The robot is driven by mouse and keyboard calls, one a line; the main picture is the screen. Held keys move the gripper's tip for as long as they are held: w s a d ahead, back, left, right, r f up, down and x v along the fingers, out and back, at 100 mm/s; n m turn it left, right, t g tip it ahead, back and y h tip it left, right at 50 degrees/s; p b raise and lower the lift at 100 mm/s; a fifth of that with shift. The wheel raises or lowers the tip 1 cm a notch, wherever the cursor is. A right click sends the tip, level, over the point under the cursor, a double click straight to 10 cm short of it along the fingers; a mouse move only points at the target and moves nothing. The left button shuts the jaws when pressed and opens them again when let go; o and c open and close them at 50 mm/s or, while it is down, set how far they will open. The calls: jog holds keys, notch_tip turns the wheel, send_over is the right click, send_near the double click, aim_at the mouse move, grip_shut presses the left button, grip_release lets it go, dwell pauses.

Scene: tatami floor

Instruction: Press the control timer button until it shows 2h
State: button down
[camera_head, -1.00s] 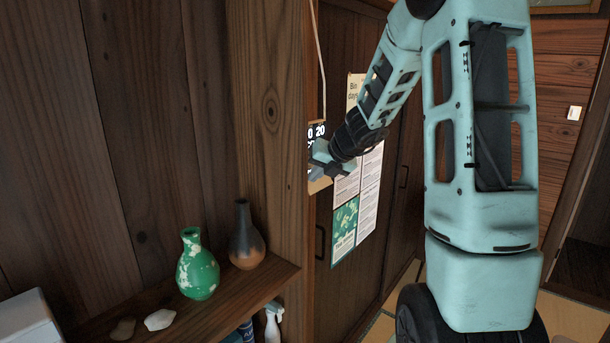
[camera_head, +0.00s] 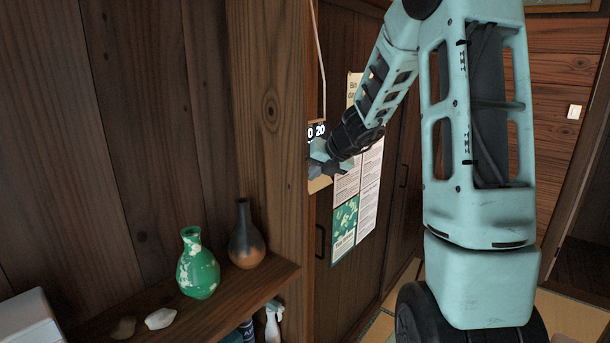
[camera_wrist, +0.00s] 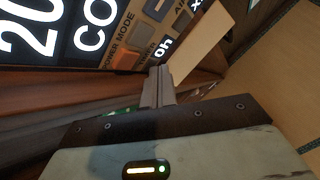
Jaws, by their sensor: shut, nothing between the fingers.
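The control panel (camera_head: 317,130) hangs on the wood wall past the post, with a "20" on its dark display. In the wrist view, the tan panel (camera_wrist: 112,60) shows large "20" and "CO" figures and a small timer display (camera_wrist: 162,47) reading "0h". The timer button cannot be made out, possibly behind the fingertips. My gripper (camera_head: 318,166) covers the panel's lower part in the head view.
A tan flap (camera_wrist: 203,40) sticks out right beside my fingers. A wooden post (camera_head: 270,120) stands left of the panel. A shelf (camera_head: 240,290) holds a green vase (camera_head: 198,265) and a dark vase (camera_head: 244,240). Posters (camera_head: 345,232) hang right of the panel.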

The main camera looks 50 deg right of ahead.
jog(key=shift+w, duration=0.2)
dwell(0.3)
jog(key=shift+s, duration=0.1)
jog(key=shift+s+a, duration=0.1)
jog(key=shift+s, duration=0.6)
jog(key=shift+s+d, duration=0.15)
jog(key=shift+s, duration=1.15)
jog(key=shift+s+d, duration=0.1)
jog(key=shift+s, duration=1.15)
dwell(1.1)
